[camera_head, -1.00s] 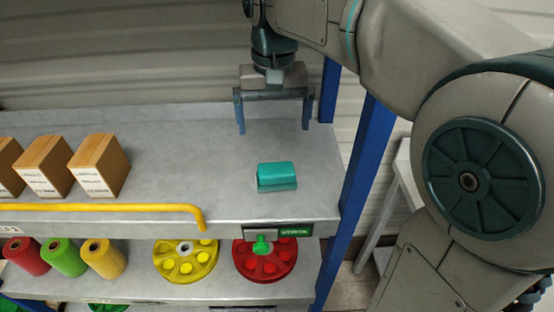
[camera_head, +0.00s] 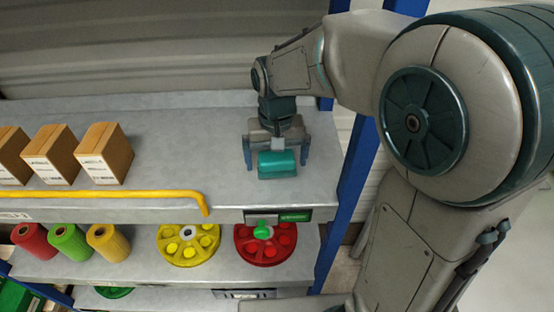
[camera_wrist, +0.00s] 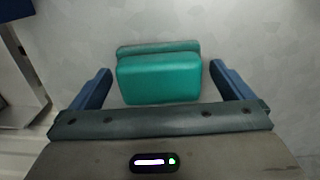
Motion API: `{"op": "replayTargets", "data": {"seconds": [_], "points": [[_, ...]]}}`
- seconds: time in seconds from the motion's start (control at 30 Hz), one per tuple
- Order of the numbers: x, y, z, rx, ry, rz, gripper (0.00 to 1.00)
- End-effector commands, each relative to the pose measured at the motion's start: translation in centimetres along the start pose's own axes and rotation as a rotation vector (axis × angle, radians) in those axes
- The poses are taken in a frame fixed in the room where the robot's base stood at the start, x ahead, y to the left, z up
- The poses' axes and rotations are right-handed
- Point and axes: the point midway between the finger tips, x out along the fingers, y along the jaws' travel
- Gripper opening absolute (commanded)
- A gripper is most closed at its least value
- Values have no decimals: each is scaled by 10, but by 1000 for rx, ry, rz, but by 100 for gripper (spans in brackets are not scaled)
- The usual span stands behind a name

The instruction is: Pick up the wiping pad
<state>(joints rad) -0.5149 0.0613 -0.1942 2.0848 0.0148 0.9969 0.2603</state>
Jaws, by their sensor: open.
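The wiping pad (camera_head: 277,163) is a small teal block with a thinner, duller layer along one side. It lies on the right part of the grey upper shelf (camera_head: 190,185). My gripper (camera_head: 276,162) is open, its blue fingers on the left and right of the pad. In the wrist view the pad (camera_wrist: 160,77) shows between the two fingers of my gripper (camera_wrist: 160,80), with a gap on each side. The fingers appear apart from it. How far the fingertips are above the shelf is hard to tell.
Several cardboard boxes (camera_head: 104,153) stand at the left of the upper shelf. A yellow rail (camera_head: 110,194) runs along its front edge. A blue post (camera_head: 357,170) rises on the right. The lower shelf holds coloured rolls (camera_head: 68,243), a yellow wheel (camera_head: 188,245) and a red wheel (camera_head: 265,244).

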Motion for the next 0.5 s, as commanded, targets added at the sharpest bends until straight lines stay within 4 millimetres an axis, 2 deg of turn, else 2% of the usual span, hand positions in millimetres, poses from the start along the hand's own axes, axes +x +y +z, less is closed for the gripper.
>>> {"op": "replayTargets", "data": {"seconds": [0.27,0.3,0.43,0.5], "points": [[6,0,0,0,0,0,100],[6,0,0,0,0,0,97],[6,0,0,0,0,0,61],[6,0,0,-1,0,0,58]]}}
